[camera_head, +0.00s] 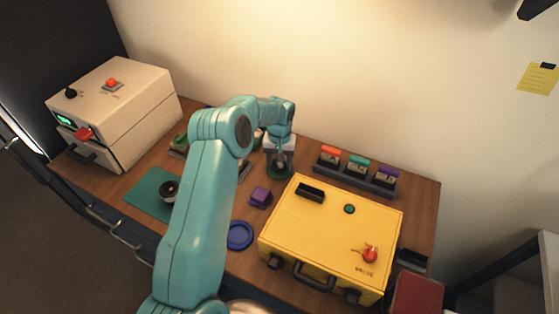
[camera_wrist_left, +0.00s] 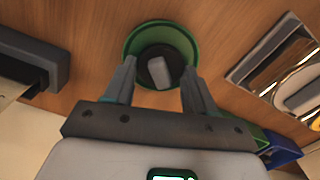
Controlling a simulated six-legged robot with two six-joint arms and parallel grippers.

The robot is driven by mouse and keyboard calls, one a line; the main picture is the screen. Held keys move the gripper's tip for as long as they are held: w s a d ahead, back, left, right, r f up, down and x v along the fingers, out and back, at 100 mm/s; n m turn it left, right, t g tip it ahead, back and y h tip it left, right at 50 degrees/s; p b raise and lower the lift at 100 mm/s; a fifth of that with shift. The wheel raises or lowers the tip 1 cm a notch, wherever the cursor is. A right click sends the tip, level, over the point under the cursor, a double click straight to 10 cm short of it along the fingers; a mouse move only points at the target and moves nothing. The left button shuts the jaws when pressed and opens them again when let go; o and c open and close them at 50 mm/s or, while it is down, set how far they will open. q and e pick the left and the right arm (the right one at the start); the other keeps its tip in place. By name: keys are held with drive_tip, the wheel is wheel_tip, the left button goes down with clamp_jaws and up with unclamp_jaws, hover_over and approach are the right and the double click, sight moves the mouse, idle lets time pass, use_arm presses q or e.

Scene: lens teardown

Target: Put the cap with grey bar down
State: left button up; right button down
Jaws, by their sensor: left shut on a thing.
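The cap with grey bar (camera_wrist_left: 158,72) is a dark round disc with a pale grey bar across it, between the fingers of my left gripper (camera_wrist_left: 160,78). The green dish (camera_wrist_left: 131,42) lies directly beyond it in the wrist view, and the cap appears within its rim. I cannot tell whether the cap touches the dish floor. In the head view my left gripper (camera_head: 281,163) points down at the green dish (camera_head: 279,175), behind the yellow box; the cap is hidden there. My right gripper is not in view.
The yellow box (camera_head: 325,232) stands right of the dish, with a labelled rack (camera_head: 352,179) behind it. A purple block (camera_head: 260,197) and blue dish (camera_head: 240,236) lie nearer. A teal mat (camera_head: 143,194) holds a dark ring (camera_head: 168,190). A cream machine (camera_head: 118,105) stands left.

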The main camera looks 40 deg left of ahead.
use_arm(q)
drive_tip(key=shift+s+d+f, duration=0.1)
drive_tip(key=shift+s+d, duration=0.05)
drive_tip(key=shift+s, duration=0.1)
drive_tip(key=o, duration=0.8)
drive_tip(key=shift+o, duration=1)
drive_tip(key=shift+w, duration=0.2)
drive_tip(key=shift+s, duration=0.15)
